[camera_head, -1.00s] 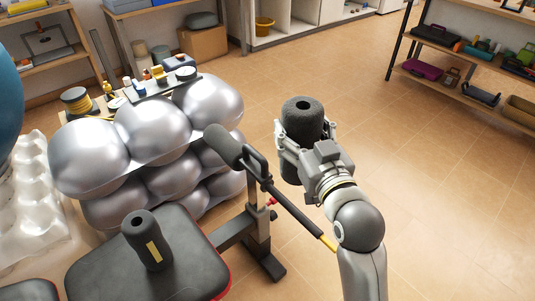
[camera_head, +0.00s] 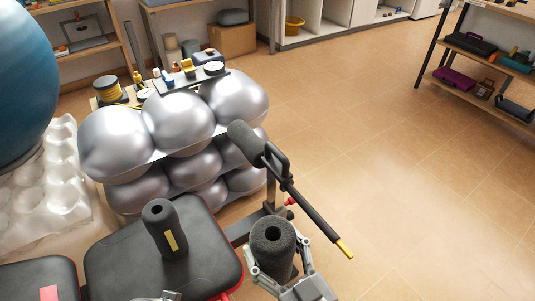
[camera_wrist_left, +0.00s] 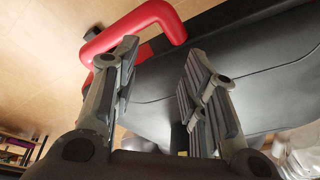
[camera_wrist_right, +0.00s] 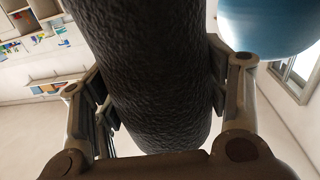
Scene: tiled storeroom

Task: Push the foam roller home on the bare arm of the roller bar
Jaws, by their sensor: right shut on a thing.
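The roller bar's bare dark arm (camera_head: 312,213) slants down to the right and ends in a yellow tip (camera_head: 345,249). A grey foam sleeve (camera_head: 246,143) covers its other arm. In the head view this roller is left of and below the bare arm, apart from the yellow tip. The roller fills the middle of the right wrist view (camera_wrist_right: 150,80). My left gripper (camera_wrist_left: 160,70) is open and empty near a red handle (camera_wrist_left: 135,30) and black pad.
Another foam roller (camera_head: 164,228) with a yellow label stands on the black bench pad (camera_head: 110,250). Silver balls (camera_head: 180,120) are stacked behind, with small items on top. A shelf (camera_head: 450,80) stands at the far right. The tiled floor right of the bar is clear.

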